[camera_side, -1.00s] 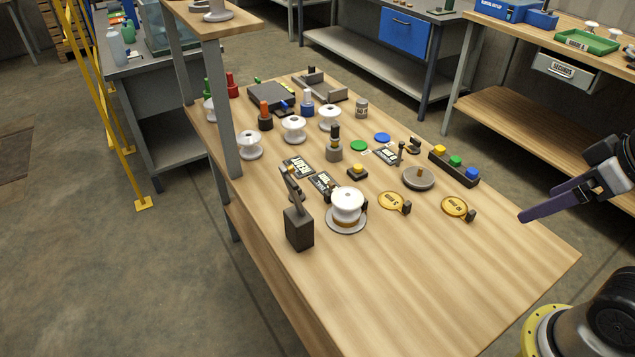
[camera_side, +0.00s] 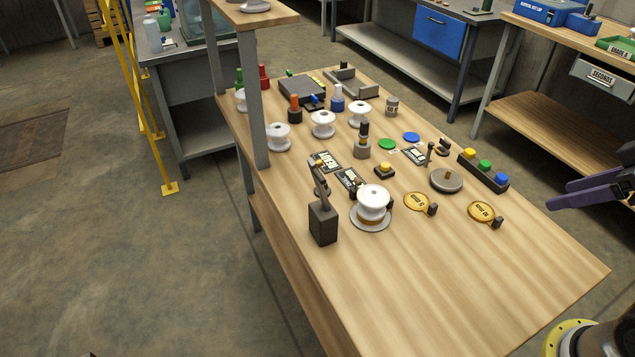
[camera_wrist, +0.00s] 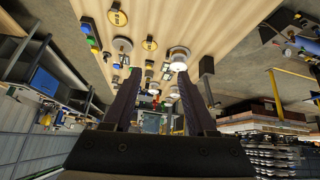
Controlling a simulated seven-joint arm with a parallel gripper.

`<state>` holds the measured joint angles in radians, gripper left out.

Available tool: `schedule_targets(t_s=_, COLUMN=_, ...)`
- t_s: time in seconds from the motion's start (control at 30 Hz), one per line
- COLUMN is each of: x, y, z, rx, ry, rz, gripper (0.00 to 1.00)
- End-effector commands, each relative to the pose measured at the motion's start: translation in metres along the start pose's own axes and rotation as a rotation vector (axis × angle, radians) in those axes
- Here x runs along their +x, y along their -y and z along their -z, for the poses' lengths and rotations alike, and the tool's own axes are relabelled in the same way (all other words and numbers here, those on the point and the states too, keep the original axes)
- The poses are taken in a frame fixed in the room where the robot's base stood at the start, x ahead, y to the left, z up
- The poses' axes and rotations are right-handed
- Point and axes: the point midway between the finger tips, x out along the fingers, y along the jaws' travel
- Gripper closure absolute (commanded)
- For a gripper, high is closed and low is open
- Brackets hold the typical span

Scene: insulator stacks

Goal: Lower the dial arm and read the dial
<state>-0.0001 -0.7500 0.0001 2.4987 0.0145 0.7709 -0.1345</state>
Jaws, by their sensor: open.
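The dial stand (camera_side: 322,224) is a dark block near the left edge of the bench, and its dial arm (camera_side: 321,185) points up from it, leaning slightly left. I cannot read a dial face. A white insulator (camera_side: 373,202) sits on a round turntable (camera_side: 370,222) just right of the stand. My gripper, partly cut off at the right edge of the side view, is well away from the stand. In the wrist view my gripper (camera_wrist: 158,74) has its two purple fingers spread apart, with nothing held between them. The stand also shows there (camera_wrist: 206,67).
Near the turntable are two gold discs (camera_side: 418,202), a grey round plate (camera_side: 446,180) and a strip of coloured buttons (camera_side: 484,168). Several spools and bottles stand farther back. A grey post (camera_side: 252,95) rises at the bench's left edge. The near right wood is clear.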

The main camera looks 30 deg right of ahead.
Motion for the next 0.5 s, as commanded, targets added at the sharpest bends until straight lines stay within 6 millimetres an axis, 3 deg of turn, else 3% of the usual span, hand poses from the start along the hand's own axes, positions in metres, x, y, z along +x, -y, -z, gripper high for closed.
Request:
schedule_targets(t_s=0.03, x=-0.002, y=-0.001, z=0.021, rx=-0.045, ry=-0.087, rz=-0.004, gripper=0.54)
schedule_targets(t_s=0.3, x=-0.006, y=-0.002, z=0.14, rx=-0.296, ry=-0.529, rz=-0.093, gripper=1.0)
schedule_targets(t_s=0.5, x=0.003, y=0.009, z=0.208, rx=-0.452, ry=-0.759, rz=-0.209, gripper=1.0)
